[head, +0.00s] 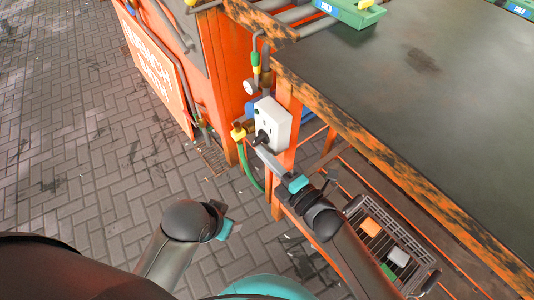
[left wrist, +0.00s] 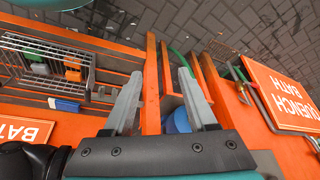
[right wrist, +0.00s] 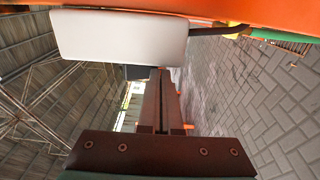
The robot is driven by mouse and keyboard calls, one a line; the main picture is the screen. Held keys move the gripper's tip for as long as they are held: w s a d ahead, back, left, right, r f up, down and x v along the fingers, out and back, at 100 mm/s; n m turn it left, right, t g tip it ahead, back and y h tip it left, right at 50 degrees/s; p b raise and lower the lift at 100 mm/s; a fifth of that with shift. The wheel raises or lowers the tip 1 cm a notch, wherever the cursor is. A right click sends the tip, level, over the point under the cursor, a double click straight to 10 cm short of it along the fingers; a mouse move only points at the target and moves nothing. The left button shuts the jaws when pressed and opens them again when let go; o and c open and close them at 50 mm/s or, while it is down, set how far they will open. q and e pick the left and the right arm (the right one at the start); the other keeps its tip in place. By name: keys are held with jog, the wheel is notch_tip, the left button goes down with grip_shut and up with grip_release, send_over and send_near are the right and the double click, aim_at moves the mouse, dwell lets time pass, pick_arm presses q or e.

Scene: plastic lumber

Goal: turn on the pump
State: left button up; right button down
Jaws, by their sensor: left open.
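A white switch box (head: 272,122) with a black knob (head: 262,138) on its face is fixed to the orange frame below the table edge. In the right wrist view the box (right wrist: 120,38) shows close by at top left. My right gripper (head: 260,153) has its fingers together, with the tips just below the knob; I cannot tell whether they touch it. The closed fingers also show in the right wrist view (right wrist: 162,80). My left gripper (left wrist: 157,80) is open and empty, facing orange posts. In the head view its fingers cannot be made out.
The worktable (head: 430,90) fills the right side. A wire basket (head: 350,210) with small blocks sits on the lower shelf. A yellow-fitted valve (head: 238,133) and a green hose (head: 243,165) are left of the box. The brick paving (head: 90,140) at left is clear.

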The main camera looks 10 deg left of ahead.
pick_arm(q)
notch_tip(320, 180, up, 3)
jog(key=shift+a+r+t+b, duration=0.15)
jog(key=shift+t+b, duration=0.15)
jog(key=shift+b, duration=0.35)
pick_arm(e)
jog(key=shift+w+a+f, duration=0.65)
jog(key=shift+a+f, duration=0.05)
jog(key=shift+a, duration=0.1)
jog(key=shift+f, duration=0.1)
dwell(0.5)
